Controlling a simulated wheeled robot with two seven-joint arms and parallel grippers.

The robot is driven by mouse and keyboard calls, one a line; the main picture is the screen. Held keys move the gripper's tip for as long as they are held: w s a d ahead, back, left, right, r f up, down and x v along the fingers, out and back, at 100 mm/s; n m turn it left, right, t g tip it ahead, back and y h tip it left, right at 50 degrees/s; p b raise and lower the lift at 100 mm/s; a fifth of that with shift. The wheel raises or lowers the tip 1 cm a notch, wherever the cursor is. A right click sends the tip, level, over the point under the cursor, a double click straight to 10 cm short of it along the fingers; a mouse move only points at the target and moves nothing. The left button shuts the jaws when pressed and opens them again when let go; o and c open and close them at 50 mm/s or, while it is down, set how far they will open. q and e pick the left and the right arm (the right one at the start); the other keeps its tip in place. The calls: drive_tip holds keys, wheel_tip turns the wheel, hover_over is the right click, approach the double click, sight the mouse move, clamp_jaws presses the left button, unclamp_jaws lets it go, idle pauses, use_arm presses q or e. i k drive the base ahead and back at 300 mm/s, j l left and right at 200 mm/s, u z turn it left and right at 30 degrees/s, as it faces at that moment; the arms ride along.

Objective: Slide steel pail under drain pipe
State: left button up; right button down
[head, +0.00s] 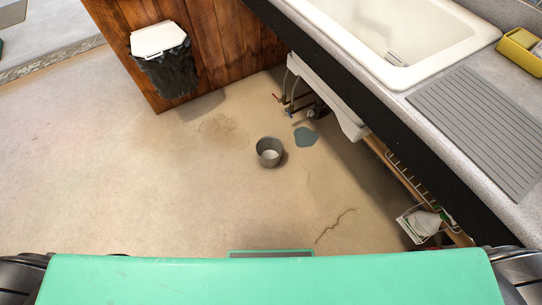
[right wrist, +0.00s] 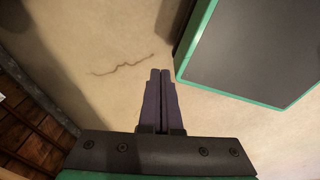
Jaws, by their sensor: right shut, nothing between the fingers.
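The steel pail (head: 269,152) stands upright on the floor near the middle of the head view. A blue-grey puddle (head: 306,138) lies on the floor just right of the pail, apart from it. Pipes with small red and blue valve handles (head: 286,103) show under the sink unit, above the puddle; which one is the drain pipe I cannot tell. My right gripper (right wrist: 160,72) is shut and empty above the floor in the right wrist view, with no pail in that view. My left gripper is not in view.
The counter with the white sink (head: 390,40) overhangs the right side. A low rack (head: 405,178) with a white carton (head: 420,224) is beneath it. A bin with a black bag (head: 166,65) hangs at the wooden panel (head: 225,45). Floor left and in front of the pail is clear.

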sight(269, 148)
drive_tip(key=i+j, duration=0.2)
drive_tip(key=j, duration=0.15)
drive_tip(key=i+j, duration=0.25)
drive_tip(key=j, duration=0.15)
drive_tip(key=i+j, duration=0.2)
drive_tip(key=j, duration=0.15)
drive_tip(key=i+j, duration=0.2)
drive_tip(key=j, duration=0.2)
drive_tip(key=i+j+z, duration=0.1)
drive_tip(key=i+j, duration=0.35)
drive_tip(key=j, duration=0.3)
